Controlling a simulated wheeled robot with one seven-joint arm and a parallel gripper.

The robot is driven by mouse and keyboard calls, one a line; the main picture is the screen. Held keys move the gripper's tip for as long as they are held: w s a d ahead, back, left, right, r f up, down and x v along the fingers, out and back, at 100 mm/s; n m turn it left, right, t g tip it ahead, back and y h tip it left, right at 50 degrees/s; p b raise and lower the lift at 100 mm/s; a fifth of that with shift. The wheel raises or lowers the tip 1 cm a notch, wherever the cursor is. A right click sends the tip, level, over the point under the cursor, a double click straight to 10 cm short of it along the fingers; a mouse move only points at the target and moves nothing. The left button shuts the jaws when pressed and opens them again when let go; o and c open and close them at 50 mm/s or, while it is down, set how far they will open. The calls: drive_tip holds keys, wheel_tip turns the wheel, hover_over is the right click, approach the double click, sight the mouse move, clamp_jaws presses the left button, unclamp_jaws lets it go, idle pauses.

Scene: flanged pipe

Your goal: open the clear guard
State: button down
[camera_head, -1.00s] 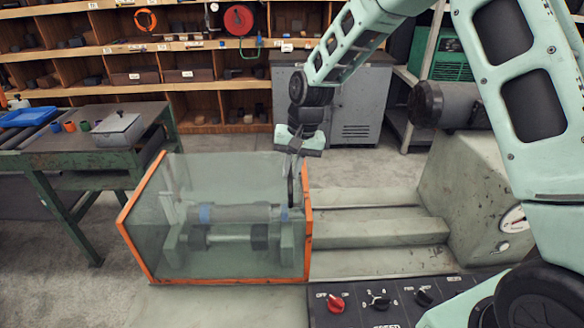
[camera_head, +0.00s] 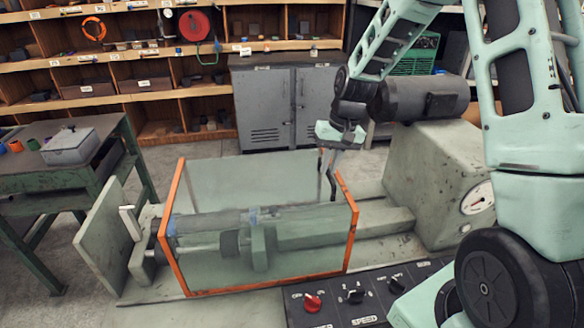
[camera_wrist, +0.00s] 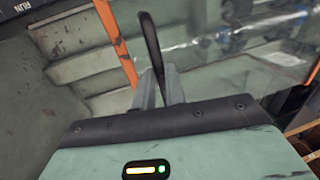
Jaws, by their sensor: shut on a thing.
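The clear guard (camera_head: 300,252) is a see-through box with orange edges. It stands over the middle of the machine bed, and its right end is at my gripper. My gripper (camera_head: 328,185) reaches down at the guard's right orange edge. In the wrist view my gripper (camera_wrist: 160,92) is shut on a dark upright handle (camera_wrist: 151,42) beside the guard's orange edge (camera_wrist: 116,42). Shafts and supports show dimly through the guard. The left part of the machine, with an upright grey plate (camera_head: 104,238), is outside the guard.
A control panel with a red knob (camera_head: 312,303) lies in front of the guard. A grey headstock with a dial (camera_head: 479,199) stands at the right. A green workbench (camera_head: 60,190) is at the left. A grey cabinet (camera_head: 290,105) and shelves stand behind.

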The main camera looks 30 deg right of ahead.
drive_tip(key=s+d, duration=0.3)
drive_tip(key=d, duration=0.8)
drive_tip(key=s+d, duration=0.4)
drive_tip(key=d, duration=0.8)
drive_tip(key=shift+s, duration=0.2)
drive_tip(key=c, duration=1.5)
unclamp_jaws()
drive_tip(key=shift+o, duration=0.2)
drive_tip(key=s+d+r+b, duration=0.1)
drive_tip(key=d+r+b, duration=0.2)
drive_tip(key=r, duration=1.4)
